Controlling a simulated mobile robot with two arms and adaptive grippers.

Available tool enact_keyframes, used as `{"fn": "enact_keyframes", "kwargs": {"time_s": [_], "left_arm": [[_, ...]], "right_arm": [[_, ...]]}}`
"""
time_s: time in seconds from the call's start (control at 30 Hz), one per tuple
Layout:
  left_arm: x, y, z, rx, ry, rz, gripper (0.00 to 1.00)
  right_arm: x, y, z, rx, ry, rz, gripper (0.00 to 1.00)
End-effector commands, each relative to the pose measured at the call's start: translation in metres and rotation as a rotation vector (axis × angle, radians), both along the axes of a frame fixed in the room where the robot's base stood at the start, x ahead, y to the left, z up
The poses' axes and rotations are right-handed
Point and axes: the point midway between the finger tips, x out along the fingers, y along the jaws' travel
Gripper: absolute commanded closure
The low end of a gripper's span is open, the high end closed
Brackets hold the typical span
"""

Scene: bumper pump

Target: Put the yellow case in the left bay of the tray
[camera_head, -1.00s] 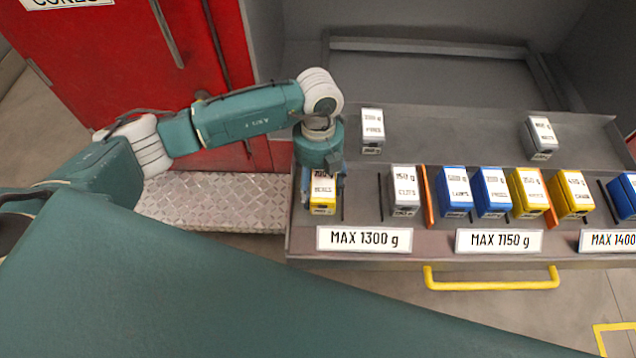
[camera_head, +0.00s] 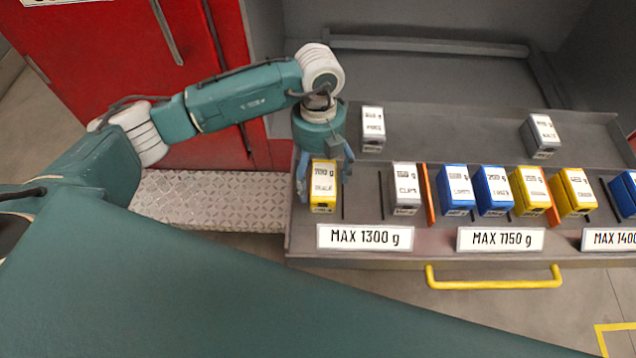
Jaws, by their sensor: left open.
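A yellow case (camera_head: 323,188) with a white label stands at the left end of the grey tray (camera_head: 450,115), behind the MAX 1300 g sign (camera_head: 365,237). My left gripper (camera_head: 323,178) is open, its blue-grey fingers on either side of and above this case. Two more yellow cases, one (camera_head: 529,191) and another (camera_head: 573,192), stand farther right, one on each side of an orange divider (camera_head: 550,195). My right gripper is not in view.
A grey case (camera_head: 405,189) and blue cases (camera_head: 455,190) stand in the front row. Two grey cases, one (camera_head: 372,130) and another (camera_head: 541,136), stand farther back. A yellow handle (camera_head: 492,285) sticks out in front. A red cabinet (camera_head: 110,60) is at the left.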

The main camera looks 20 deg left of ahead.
Motion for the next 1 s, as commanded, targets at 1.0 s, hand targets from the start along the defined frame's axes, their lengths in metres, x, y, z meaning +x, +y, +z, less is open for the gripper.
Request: {"fn": "enact_keyframes", "kwargs": {"time_s": [1.0], "left_arm": [[0.009,0.003,0.083,-0.001,0.000,-0.001,0.18]], "right_arm": [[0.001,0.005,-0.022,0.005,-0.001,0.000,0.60]]}}
